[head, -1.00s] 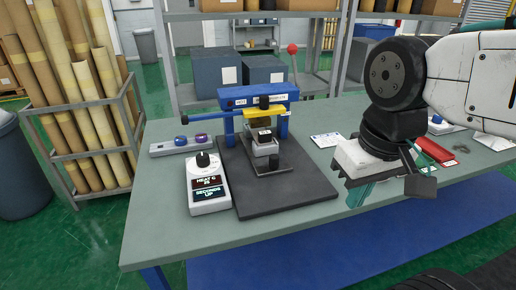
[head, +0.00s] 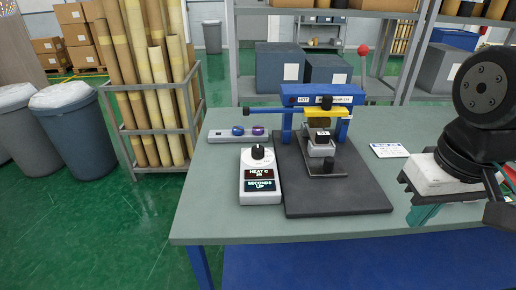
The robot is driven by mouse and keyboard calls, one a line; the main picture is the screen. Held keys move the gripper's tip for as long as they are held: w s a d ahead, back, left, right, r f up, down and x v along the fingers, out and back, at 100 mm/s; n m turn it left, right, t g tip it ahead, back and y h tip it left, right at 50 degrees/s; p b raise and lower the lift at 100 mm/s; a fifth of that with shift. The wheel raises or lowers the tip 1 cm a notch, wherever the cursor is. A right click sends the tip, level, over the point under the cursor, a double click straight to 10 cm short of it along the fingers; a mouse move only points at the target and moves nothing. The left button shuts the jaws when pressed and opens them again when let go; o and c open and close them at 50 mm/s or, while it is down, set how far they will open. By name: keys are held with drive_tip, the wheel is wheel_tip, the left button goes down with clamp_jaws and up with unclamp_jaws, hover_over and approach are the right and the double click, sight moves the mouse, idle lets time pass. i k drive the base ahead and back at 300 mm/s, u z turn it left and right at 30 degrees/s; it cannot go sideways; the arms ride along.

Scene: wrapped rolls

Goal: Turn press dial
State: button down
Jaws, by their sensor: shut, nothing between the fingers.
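The press controller (head: 260,178) is a white box on the table, left of the press, with a black dial (head: 258,152) on its top end. Its two small displays read "HEAT C" and "SECONDS UP"; the digits are too small to read surely. The blue heat press (head: 321,95) with a yellow crossbar stands on a dark base plate (head: 350,200). My gripper (head: 450,208) is at the right edge, partly cut off by the frame. It is shut and empty, right of the press and well apart from the dial.
A grey strip with blue and purple knobs (head: 238,134) lies behind the controller. A white card (head: 390,150) lies right of the press. The table's front edge is just before the controller. A rack of rolls (head: 155,120) and bins (head: 75,130) stand on the left floor.

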sight(257, 152)
drive_tip(key=k, duration=0.6)
drive_tip(key=z, duration=0.55)
drive_tip(key=i, duration=1.05)
drive_tip(key=u, duration=0.85)
